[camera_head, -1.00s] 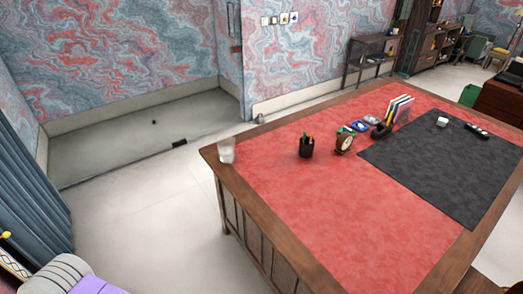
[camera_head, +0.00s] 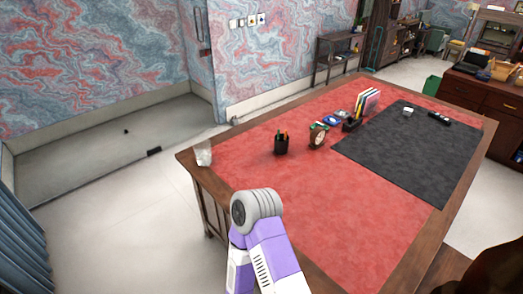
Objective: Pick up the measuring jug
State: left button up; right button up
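A clear, whitish jug-like vessel (camera_head: 204,155), likely the measuring jug, stands upright at the far left corner of the red-topped desk (camera_head: 300,210). It is small and its markings cannot be made out. A purple and white arm of mine with a grey rounded joint rises from the bottom middle, in front of the desk's near left edge. No gripper fingers show in the view, and nothing touches the vessel.
A black pen cup (camera_head: 281,145), a small clock (camera_head: 318,136), a tape dispenser (camera_head: 352,124) and upright books (camera_head: 367,102) stand along the desk's far side. A dark mat (camera_head: 400,150) covers its right part. Floor (camera_head: 120,220) left of the desk is clear.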

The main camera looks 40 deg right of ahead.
aim_at(202, 147)
jog(key=z, duration=0.15)
jog(key=i, duration=0.45)
jog(key=z, duration=0.85)
